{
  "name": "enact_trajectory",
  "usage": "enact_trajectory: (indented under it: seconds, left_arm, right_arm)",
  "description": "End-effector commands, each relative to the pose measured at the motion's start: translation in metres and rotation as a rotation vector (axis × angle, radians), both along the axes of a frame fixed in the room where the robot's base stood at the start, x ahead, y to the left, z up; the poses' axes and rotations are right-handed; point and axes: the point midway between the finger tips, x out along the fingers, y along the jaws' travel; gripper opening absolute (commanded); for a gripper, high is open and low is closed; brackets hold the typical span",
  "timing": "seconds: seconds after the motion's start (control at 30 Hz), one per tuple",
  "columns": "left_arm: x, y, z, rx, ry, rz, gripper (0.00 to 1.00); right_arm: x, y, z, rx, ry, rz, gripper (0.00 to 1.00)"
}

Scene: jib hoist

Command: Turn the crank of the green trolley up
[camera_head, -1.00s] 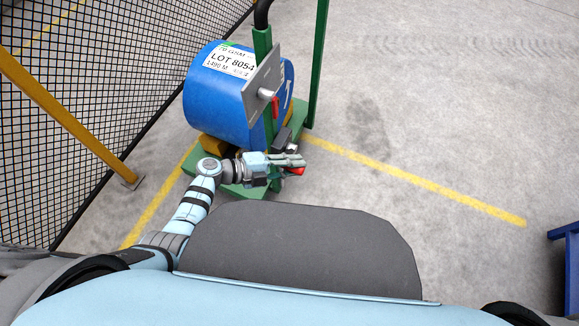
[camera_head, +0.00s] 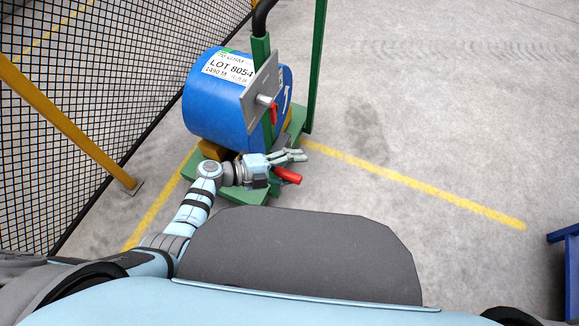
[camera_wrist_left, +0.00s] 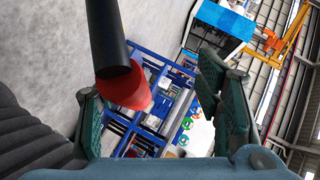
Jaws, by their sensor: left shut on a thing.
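The green trolley (camera_head: 264,47) stands ahead of me, carrying a blue drum (camera_head: 215,110) labelled LOT 8054. A crank with a red grip (camera_head: 287,175) shows low at the trolley's near side, just below my left gripper (camera_head: 294,157). In the left wrist view a black rod with a red end (camera_wrist_left: 128,86) comes down between the two green-padded fingers. The left gripper is shut on the crank grip, though the fingers look apart there and the contact is partly hidden. My right gripper is out of view.
A black mesh fence (camera_head: 60,110) with a yellow post (camera_head: 75,130) stands on the left. A blue frame (camera_head: 568,240) is at the right edge. A yellow line (camera_head: 420,186) crosses the grey floor, which is clear to the right of the trolley.

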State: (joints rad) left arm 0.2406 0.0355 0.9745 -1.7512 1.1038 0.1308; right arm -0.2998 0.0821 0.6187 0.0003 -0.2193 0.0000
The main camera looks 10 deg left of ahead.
Motion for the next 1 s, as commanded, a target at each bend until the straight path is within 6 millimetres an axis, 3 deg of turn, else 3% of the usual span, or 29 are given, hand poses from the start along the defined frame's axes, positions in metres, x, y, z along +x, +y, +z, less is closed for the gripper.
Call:
enact_trajectory:
  seconds: [0.17, 0.5, 1.0]
  left_arm:
    - [-0.004, 0.021, 0.012, -0.002, -0.014, 0.006, 0.43]
    - [-0.038, 0.094, 0.039, 0.002, -0.007, 0.001, 0.43]
    - [-0.044, 0.103, 0.041, 0.0, -0.002, -0.002, 0.43]
  right_arm:
    - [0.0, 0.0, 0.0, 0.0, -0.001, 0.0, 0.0]
    - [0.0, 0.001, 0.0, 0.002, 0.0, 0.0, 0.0]
    - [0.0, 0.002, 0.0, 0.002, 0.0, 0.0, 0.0]
